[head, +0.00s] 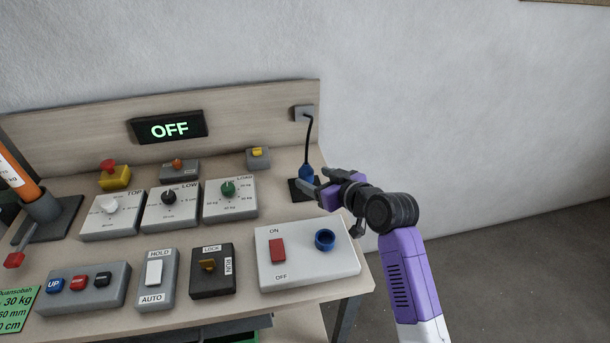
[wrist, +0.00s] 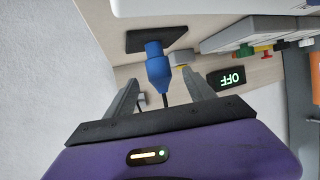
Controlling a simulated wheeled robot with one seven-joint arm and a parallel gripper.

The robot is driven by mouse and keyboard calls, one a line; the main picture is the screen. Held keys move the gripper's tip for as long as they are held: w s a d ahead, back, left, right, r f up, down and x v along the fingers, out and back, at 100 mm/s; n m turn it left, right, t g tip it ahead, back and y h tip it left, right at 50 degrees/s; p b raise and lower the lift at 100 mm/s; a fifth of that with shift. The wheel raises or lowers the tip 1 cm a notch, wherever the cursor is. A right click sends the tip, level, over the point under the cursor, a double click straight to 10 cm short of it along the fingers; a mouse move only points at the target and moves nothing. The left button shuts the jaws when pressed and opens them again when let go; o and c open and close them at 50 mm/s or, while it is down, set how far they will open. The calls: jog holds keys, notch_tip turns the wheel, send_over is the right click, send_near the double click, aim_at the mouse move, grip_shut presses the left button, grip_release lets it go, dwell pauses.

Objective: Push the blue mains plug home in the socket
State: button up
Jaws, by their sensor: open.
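The blue mains plug (head: 306,173) stands on a small black pad (head: 296,193) at the right rear of the bench, with a black cable running up from it. The blue round socket (head: 325,240) is on a white box beside a red switch, apart from the plug. My gripper (head: 319,185) is open, just right of the plug in the head view. In the wrist view the plug (wrist: 157,66) lies ahead of and between the two spread fingers (wrist: 160,79), and neither finger clearly touches it. The fingers partly hide the plug's lower part in the head view.
The white ON/OFF box (head: 285,272) stands at the bench's front right. Dial boxes (head: 229,197), an emergency stop (head: 114,174) and switch boxes crowd the left. The display (head: 168,128) reads OFF. The cable (head: 309,140) reaches a wall outlet (head: 303,112) on the backboard.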

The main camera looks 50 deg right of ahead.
aim_at(311, 175)
jog(key=shift+x, duration=1.8)
jog(key=shift+d, duration=0.1)
grip_shut()
jog(key=shift+r, duration=0.1)
